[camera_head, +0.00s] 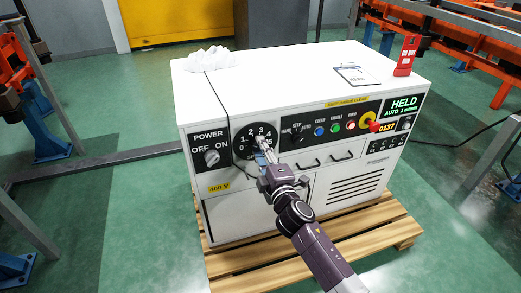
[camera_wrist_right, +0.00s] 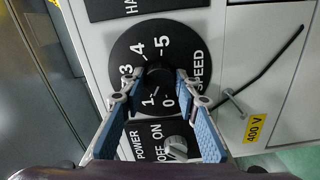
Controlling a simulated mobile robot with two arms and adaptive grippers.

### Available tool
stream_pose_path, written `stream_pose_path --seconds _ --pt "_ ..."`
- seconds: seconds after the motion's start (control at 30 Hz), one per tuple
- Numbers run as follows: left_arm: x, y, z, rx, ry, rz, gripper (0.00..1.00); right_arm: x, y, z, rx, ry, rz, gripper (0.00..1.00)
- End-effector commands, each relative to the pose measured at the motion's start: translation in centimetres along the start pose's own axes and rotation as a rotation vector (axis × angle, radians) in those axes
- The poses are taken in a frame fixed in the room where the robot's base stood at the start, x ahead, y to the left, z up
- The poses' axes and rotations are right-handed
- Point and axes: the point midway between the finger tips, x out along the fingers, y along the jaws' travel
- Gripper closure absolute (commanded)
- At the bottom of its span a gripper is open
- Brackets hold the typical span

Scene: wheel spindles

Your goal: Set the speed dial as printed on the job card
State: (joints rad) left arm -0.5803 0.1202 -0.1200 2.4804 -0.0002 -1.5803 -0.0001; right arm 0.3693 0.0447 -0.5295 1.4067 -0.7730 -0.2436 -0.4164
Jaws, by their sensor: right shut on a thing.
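The speed dial (camera_head: 241,150) is a black disc with white numbers on the white cabinet's front panel. It also shows in the right wrist view (camera_wrist_right: 125,52), with numbers from 0 to 5 and the word SPEED. My right gripper (camera_head: 262,157) is at the dial, and in the wrist view its two fingers (camera_wrist_right: 160,82) are closed on the black centre knob (camera_wrist_right: 158,75). I cannot tell which number the knob points to. A clipboard with a card (camera_head: 355,74) lies on the cabinet top; its print is too small to read. My left gripper is not in view.
The power switch (camera_head: 211,157) sits left of the dial. A mode knob, coloured buttons, a red-and-yellow stop (camera_head: 369,121) and a green HELD display (camera_head: 403,105) are to the right.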

Motion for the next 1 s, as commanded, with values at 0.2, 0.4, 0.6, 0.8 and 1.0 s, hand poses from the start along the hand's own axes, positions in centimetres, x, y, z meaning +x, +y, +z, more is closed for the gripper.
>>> stream_pose_path --seconds 0.2,0.4,0.6,0.8,1.0 --pt "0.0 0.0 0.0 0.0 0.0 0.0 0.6 0.0 -0.1 -0.1 0.001 0.001 -0.002 0.53" --pt "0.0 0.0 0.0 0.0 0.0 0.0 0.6 0.0 -0.1 0.0 0.001 0.0 -0.001 0.53" --pt "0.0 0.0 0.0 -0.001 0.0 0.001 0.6 -0.8 -0.1 0.1 0.0 -0.001 -0.001 0.53" --pt "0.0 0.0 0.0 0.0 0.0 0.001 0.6 -3.9 -0.2 0.1 0.002 0.0 -0.003 0.53" --pt "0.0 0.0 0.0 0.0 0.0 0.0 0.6 -8.0 -0.2 0.0 0.001 0.001 -0.004 0.53"
